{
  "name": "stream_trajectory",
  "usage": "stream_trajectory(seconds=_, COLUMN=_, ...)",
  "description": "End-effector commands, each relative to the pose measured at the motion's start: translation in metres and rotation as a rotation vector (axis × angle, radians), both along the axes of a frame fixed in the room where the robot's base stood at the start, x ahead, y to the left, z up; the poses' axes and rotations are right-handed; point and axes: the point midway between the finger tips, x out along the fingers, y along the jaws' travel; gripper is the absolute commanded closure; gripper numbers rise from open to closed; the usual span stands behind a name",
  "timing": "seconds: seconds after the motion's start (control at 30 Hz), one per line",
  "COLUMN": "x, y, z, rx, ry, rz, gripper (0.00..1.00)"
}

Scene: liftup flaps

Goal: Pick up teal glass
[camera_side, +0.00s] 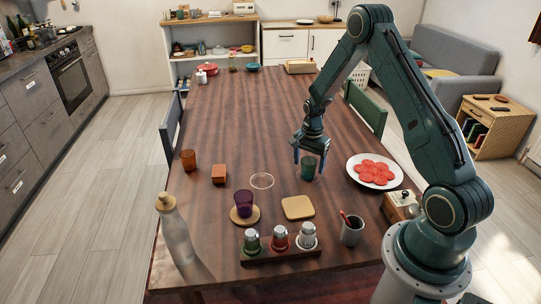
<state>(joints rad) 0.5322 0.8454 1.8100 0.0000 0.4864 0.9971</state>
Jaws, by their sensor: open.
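The teal glass (308,170) stands upright on the dark wooden table, right of the table's middle. My gripper (309,160) points down at the glass with its two blue-tipped fingers spread open. The fingers look to be at the height of the glass's rim, one on either side in this view. I cannot tell from this angle whether they touch it or how they line up in depth.
A white plate (387,172) with red slices is to the right. A purple glass (243,202) on a round coaster, a square board (298,208), a clear ring-like dish (262,181), an orange block (219,174) and an amber glass (188,160) are left or nearer. A rack of jars (281,254) and a bottle (174,232) stand in front.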

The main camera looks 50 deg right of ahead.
Motion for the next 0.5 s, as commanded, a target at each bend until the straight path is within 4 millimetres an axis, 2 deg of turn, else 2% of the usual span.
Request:
stream_trajectory(seconds=0.23, x=0.0001, y=0.0, z=0.0003, rx=0.0, ry=0.0, rz=0.0, gripper=0.28)
stream_trajectory(seconds=0.4, x=0.0001, y=0.0, z=0.0004, rx=0.0, ry=0.0, rz=0.0, gripper=0.62)
stream_trajectory(seconds=0.47, x=0.0001, y=0.0, z=0.0004, rx=0.0, ry=0.0, rz=0.0, gripper=0.73)
stream_trajectory(seconds=0.5, x=0.0002, y=-0.0001, z=0.0006, rx=0.0, ry=-0.001, rz=0.0, gripper=0.76)
